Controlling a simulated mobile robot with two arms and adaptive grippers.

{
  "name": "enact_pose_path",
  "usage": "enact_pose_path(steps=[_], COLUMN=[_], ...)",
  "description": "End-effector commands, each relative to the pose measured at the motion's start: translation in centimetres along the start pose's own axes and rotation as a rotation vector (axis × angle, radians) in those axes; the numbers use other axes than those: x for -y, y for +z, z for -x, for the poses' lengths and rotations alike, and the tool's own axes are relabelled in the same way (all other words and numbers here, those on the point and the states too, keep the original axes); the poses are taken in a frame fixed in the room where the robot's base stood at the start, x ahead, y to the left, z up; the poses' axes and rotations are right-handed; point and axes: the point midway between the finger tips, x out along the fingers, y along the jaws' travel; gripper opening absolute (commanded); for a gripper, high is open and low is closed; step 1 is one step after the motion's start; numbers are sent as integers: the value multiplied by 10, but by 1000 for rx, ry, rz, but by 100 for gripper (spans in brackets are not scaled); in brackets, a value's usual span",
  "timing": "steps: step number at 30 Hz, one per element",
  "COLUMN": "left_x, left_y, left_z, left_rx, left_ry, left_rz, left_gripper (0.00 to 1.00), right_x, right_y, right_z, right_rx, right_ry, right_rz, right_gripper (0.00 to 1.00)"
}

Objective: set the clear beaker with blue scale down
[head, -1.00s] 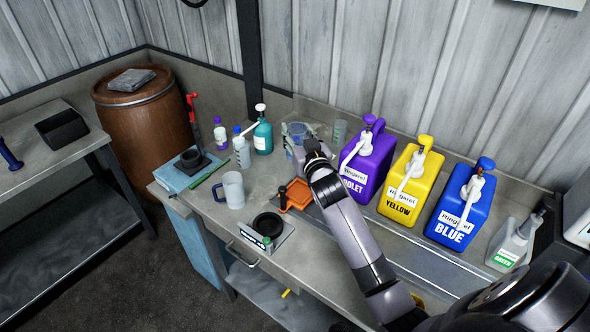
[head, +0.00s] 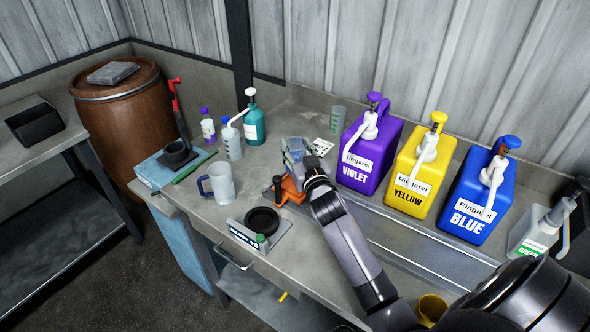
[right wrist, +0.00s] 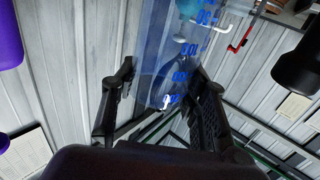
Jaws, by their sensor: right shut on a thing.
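The clear beaker with blue scale (right wrist: 172,45) is between the fingers of my right gripper (right wrist: 160,78), which is shut on it. Blue numbers show on its wall in the right wrist view. In the head view the beaker (head: 295,147) shows just beyond my right gripper (head: 304,164), partly hidden by it. It is over the workbench (head: 222,262), near the orange holder (head: 290,191). I cannot tell whether its base touches anything. My left gripper is not in view.
Violet (head: 365,155), yellow (head: 416,172) and blue (head: 476,200) dispensers stand right of my arm. Another small beaker (head: 337,119) stands behind. A mug (head: 219,184), a black-ringed stand (head: 261,222) and bottles (head: 233,142) are to the left.

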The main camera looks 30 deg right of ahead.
Motion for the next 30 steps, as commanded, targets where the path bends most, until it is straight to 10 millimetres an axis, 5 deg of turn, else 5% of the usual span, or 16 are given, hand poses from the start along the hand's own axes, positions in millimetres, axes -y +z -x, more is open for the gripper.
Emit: enact_pose_path(steps=[15, 27, 28, 30], left_x=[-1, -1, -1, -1], left_y=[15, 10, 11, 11], left_z=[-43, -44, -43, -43], left_rx=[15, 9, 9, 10], left_ry=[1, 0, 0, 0], left_rz=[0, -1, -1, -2], left_gripper=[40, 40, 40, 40], right_x=[0, 0, 0, 0], right_y=[49, 52, 51, 51], right_z=[14, 14, 14, 14], right_rx=[-2, 0, 0, 0], right_ry=[2, 2, 2, 2], right_rz=[0, -1, -1, -1], right_gripper=[15, 15, 42, 47])
